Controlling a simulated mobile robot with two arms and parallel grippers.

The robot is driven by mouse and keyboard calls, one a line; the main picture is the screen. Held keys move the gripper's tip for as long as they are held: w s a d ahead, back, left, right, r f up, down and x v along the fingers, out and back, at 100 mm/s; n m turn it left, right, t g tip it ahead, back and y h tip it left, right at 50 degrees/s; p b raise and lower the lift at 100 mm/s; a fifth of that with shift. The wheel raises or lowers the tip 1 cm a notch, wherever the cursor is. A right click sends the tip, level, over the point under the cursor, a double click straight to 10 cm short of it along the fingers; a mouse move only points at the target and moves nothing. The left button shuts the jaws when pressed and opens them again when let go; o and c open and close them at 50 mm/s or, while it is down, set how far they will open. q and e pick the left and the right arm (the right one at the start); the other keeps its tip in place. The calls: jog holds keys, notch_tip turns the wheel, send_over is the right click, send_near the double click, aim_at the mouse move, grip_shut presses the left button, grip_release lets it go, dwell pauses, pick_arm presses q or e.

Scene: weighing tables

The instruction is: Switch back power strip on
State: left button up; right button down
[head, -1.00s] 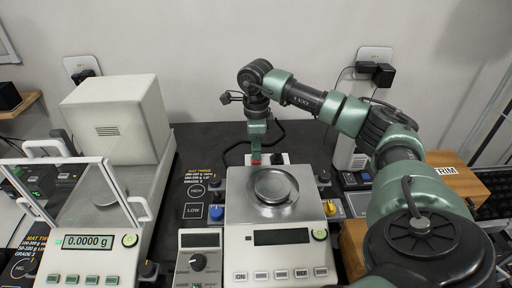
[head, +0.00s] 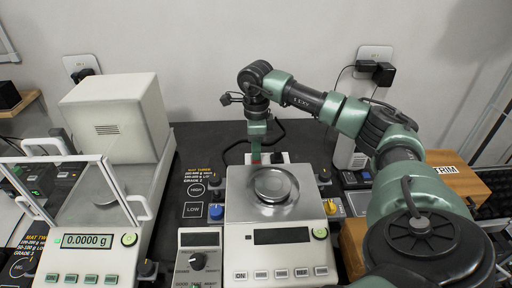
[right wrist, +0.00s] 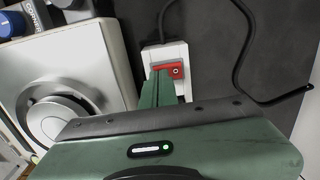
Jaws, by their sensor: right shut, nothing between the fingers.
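The back power strip is a white block (right wrist: 172,53) with a red rocker switch (right wrist: 168,71) and a black cord, seen in the right wrist view. In the head view the strip (head: 278,157) lies behind the right-hand balance, partly hidden by that balance and my gripper. My right gripper (right wrist: 160,88) is shut and empty, pointing down. Its green fingertips are at the red switch and cover part of it; I cannot tell whether they touch. In the head view the right gripper (head: 256,152) stands just behind the balance. My left gripper is not in view.
The right-hand balance (head: 240,215) has a round pan (head: 271,185) and a dark display (head: 281,236). The left balance (head: 80,258) reads 0.0000 g. A wooden box (head: 455,182) stands at the right. A black cord (right wrist: 240,75) runs beside the strip.

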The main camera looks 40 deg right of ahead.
jog(key=shift+f, duration=0.55)
jog(key=shift+r, duration=0.15)
notch_tip(320, 180, up, 7)
jog(key=p, duration=0.5)
dwell(0.4)
jog(key=shift+f, duration=0.2)
